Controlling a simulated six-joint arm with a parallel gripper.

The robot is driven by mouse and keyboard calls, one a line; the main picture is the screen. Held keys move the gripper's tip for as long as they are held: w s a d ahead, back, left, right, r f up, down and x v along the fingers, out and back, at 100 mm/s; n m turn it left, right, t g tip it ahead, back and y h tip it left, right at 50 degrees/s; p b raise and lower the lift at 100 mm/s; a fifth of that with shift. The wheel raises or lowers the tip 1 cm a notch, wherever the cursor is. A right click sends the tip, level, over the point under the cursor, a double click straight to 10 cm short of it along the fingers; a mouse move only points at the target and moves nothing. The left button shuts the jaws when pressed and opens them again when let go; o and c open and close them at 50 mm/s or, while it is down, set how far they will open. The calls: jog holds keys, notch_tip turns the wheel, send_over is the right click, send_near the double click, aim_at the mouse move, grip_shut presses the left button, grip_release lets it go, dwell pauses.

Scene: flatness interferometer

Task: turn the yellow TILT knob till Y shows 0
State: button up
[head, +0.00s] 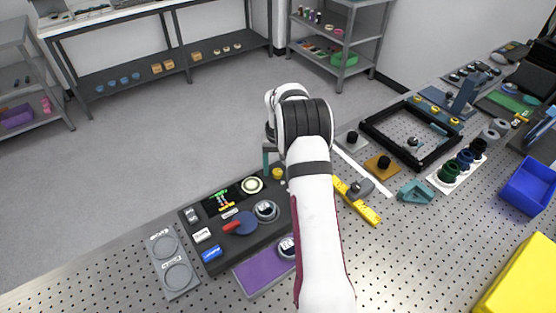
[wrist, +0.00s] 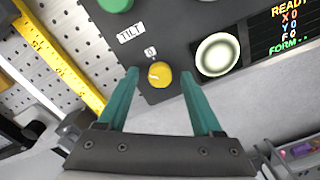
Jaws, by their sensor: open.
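The yellow TILT knob (wrist: 159,74) is round, with a small pointer mark, at the edge of the dark instrument panel (wrist: 150,28). A "0" mark and a TILT label (wrist: 130,32) are beside it. It also shows in the head view (head: 278,173), close to my arm. My gripper (wrist: 158,77) is open, its teal fingers on either side of the knob with gaps visible; I cannot tell their depth relative to it.
A round pale viewing port (wrist: 218,54) is right of the knob. A green round part (wrist: 115,3) is at the panel's top. A yellow bar (head: 357,201) and a black frame (head: 410,135) lie right of my arm. A purple pad (head: 262,273) lies in front.

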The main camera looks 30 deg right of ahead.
aim_at(279, 171)
notch_tip(279, 171, up, 16)
jog(key=shift+d+f, duration=0.15)
jog(key=shift+f, duration=0.05)
jog(key=shift+s, duration=0.1)
dwell(1.5)
jog(key=s+a+r+y, duration=0.1)
jog(key=s+a+r, duration=0.2)
jog(key=s+a, duration=0.55)
jog(key=s+a+r, duration=0.4)
jog(key=s+a, duration=0.2)
jog(key=a, duration=0.5)
jog(key=s+a+f, duration=0.3)
jog(key=s+a, duration=0.1)
jog(key=s, duration=0.4)
jog(key=s+a+f, duration=0.3)
jog(key=s+a, duration=0.1)
jog(key=s, duration=0.5)
jog(key=shift+s+f+n+y, duration=0.2)
jog(key=shift+s+n+y, duration=0.05)
jog(key=shift+n+y, duration=0.05)
jog(key=shift+o, duration=0.3)
jog(key=shift+d, duration=0.1)
